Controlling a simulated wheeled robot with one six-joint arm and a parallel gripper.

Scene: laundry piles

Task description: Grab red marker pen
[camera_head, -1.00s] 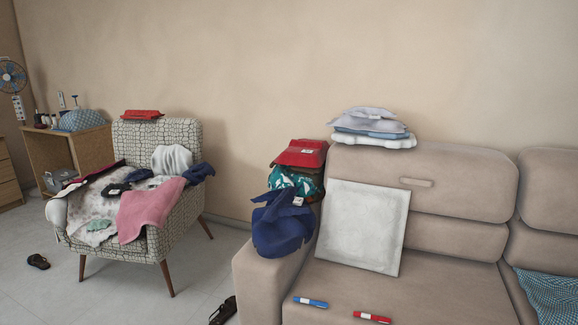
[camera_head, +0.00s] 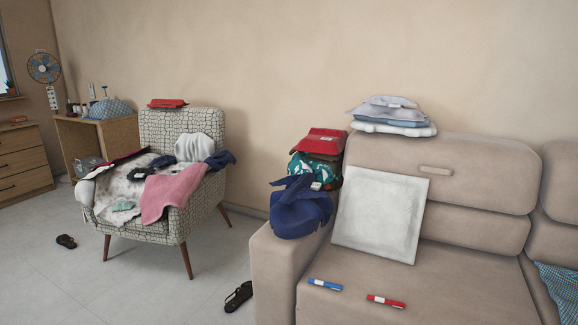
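The red marker pen (camera_head: 386,301) lies on the seat of the beige sofa (camera_head: 455,292), near the bottom of the head view. It has a white band. A blue marker pen (camera_head: 325,285) lies on the same seat, a little to its left and slightly farther back. The two pens are apart. My gripper is not in view.
A white square canvas (camera_head: 380,212) leans on the sofa back. Folded clothes (camera_head: 302,210) sit on the left armrest. A clothes-covered armchair (camera_head: 192,225) stands left. A dark sandal (camera_head: 238,297) lies on the open floor (camera_head: 130,295) between.

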